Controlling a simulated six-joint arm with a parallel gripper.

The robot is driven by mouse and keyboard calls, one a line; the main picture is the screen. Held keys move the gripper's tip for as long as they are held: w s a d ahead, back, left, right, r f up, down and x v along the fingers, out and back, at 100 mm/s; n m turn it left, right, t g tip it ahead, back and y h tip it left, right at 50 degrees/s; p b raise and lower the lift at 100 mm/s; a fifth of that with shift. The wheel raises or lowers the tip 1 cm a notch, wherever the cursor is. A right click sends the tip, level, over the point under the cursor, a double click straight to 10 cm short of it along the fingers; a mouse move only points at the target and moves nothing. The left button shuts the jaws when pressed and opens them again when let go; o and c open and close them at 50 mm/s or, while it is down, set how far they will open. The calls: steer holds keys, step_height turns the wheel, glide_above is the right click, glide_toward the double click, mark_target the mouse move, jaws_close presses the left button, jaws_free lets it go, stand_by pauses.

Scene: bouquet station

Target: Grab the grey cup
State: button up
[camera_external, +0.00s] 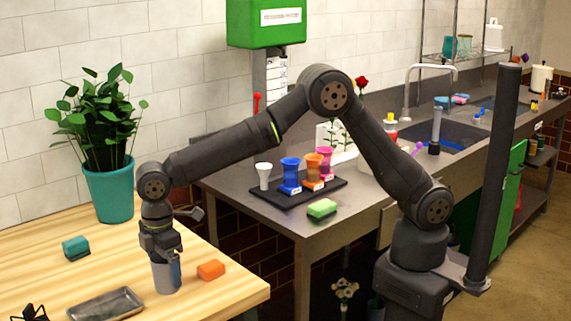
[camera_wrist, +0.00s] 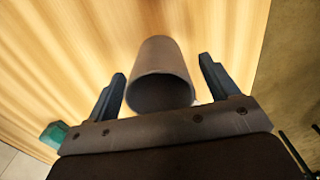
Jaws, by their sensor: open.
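The grey cup (camera_external: 164,276) stands upright on the wooden table in the external view, directly under my gripper (camera_external: 163,254). In the wrist view, the cup (camera_wrist: 161,77) shows its open rim toward the camera. My gripper (camera_wrist: 162,84) is open, with one dark finger on each side of the cup. A visible gap separates each finger from the cup wall. The inside of the cup is dark. In the external view the fingers partly hide the cup's upper part.
On the wooden table (camera_external: 215,288), an orange block (camera_external: 211,270) lies just right of the cup and a metal tray (camera_external: 106,304) lies to its front left. A teal sponge (camera_external: 76,247) and a potted plant (camera_external: 108,185) are farther back. The teal sponge also shows in the wrist view (camera_wrist: 54,134).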

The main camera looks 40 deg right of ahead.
steer(key=shift+f, duration=0.25)
steer(key=c, duration=1.1)
steer(key=shift+r, duration=0.15)
